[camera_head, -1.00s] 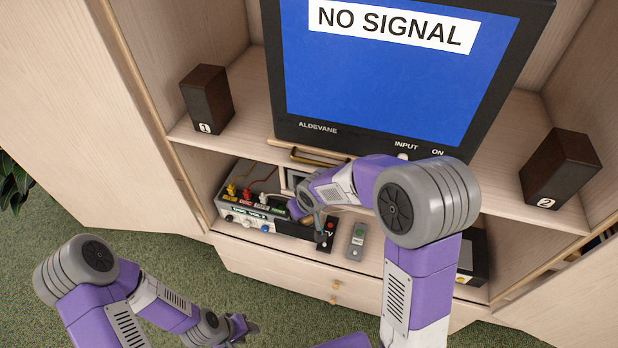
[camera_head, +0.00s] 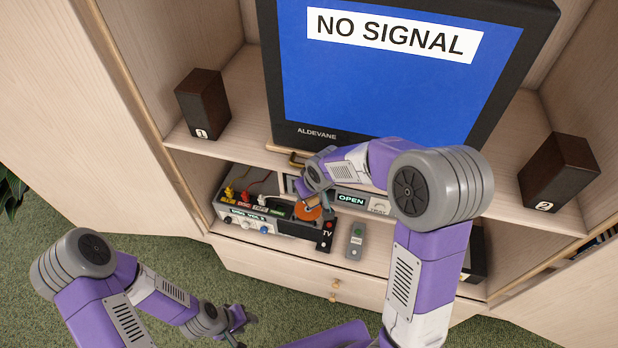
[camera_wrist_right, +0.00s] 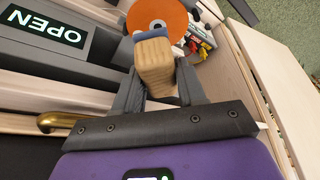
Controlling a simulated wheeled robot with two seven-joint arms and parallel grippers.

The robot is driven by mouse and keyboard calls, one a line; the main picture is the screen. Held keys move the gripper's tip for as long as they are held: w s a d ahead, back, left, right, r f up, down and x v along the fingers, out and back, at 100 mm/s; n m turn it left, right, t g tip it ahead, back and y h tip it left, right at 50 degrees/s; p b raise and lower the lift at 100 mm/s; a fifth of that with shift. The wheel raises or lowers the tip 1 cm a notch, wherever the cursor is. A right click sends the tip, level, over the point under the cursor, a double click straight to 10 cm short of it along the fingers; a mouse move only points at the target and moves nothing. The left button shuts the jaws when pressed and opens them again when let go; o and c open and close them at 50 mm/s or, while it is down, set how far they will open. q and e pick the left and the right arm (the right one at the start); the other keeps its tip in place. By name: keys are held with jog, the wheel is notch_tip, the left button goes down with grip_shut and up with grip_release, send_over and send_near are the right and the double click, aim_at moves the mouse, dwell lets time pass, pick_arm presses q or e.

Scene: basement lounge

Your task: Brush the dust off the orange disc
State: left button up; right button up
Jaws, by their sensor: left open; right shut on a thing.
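The orange disc (camera_head: 306,213) lies low in the cabinet, in front of the player with the OPEN display (camera_head: 351,199). In the right wrist view the disc (camera_wrist_right: 170,12) shows at the top with a pale hub; I cannot make out dust on it. My right gripper (camera_wrist_right: 160,92) is shut on a wooden-handled brush (camera_wrist_right: 155,62) with a blue-grey end. The brush end overlaps the disc's near edge in that view; I cannot tell whether it touches. My left gripper (camera_head: 238,323) is open and empty, low in front of the cabinet.
A grey box with coloured plugs (camera_head: 245,215) stands left of the disc. A black TV-marked piece (camera_head: 325,237) and a grey remote (camera_head: 355,241) lie in front. The television (camera_head: 390,70) and two speakers (camera_head: 203,102) (camera_head: 557,172) stand above. A brass handle (camera_wrist_right: 62,121) is close to my right gripper.

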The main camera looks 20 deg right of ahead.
jog(key=r, duration=0.1)
jog(key=r+p, duration=0.1)
jog(key=shift+w+r, duration=0.2)
jog(key=shift+r, duration=0.1)
jog(key=shift+s+r+p, duration=0.1)
jog(key=shift+r+p, duration=0.55)
jog(key=shift+r, duration=0.05)
jog(key=shift+f, duration=0.1)
